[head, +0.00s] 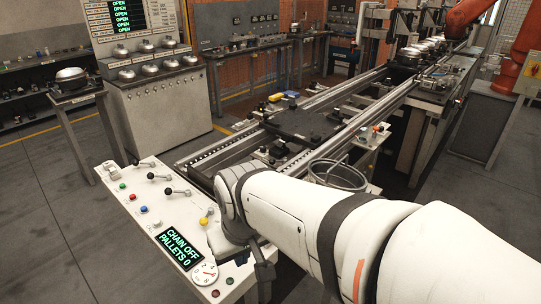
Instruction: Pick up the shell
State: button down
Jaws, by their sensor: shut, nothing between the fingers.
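A shiny silver dome-shaped shell (71,76) sits on a dark base on a small stand at the left. Several similar silver domes (147,46) sit in two rows on the sloped top of a grey cabinet. I cannot tell which of these is the task's shell. My white arm reaches in from the lower right. My gripper (264,281) points down beside the front right edge of the control panel, far from the domes. It is dark, partly seen, shut and empty.
The white control panel (150,222) has levers, buttons, a dial and a display reading "CHAIN OFF PALLETS 0". A conveyor (340,92) runs to the back right, with a dark plate (300,122) on it. More domed units (412,55) stand at its far end. Floor is clear at left.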

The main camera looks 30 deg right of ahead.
aim_at(334, 174)
jog(key=z, duration=1.45)
jog(key=i, duration=0.35)
jog(key=u, duration=1.9)
jog(key=k, duration=0.9)
jog(key=z, duration=1.3)
